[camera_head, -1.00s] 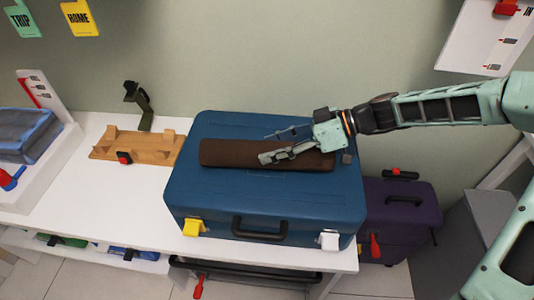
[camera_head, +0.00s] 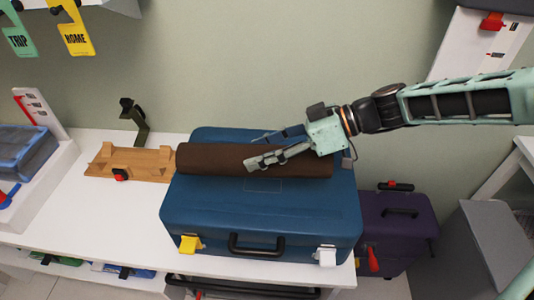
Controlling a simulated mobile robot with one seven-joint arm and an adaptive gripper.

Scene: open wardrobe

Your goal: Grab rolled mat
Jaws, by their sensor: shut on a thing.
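The rolled mat (camera_head: 212,159) is a dark brown cylinder lying sideways above the blue suitcase (camera_head: 260,207). My gripper (camera_head: 260,150) reaches in from the right, with one finger on the near side of the mat and the other partly hidden behind it. The gripper is shut on the mat toward its right half. The mat looks raised a little above the suitcase lid, and its left end sticks out to the suitcase's left edge.
A wooden stand (camera_head: 132,162) is left of the suitcase on the white shelf (camera_head: 90,205). A dark green bracket (camera_head: 136,120) stands behind it. A purple case (camera_head: 398,228) is at the lower right. Hanging tags (camera_head: 75,35) are at upper left.

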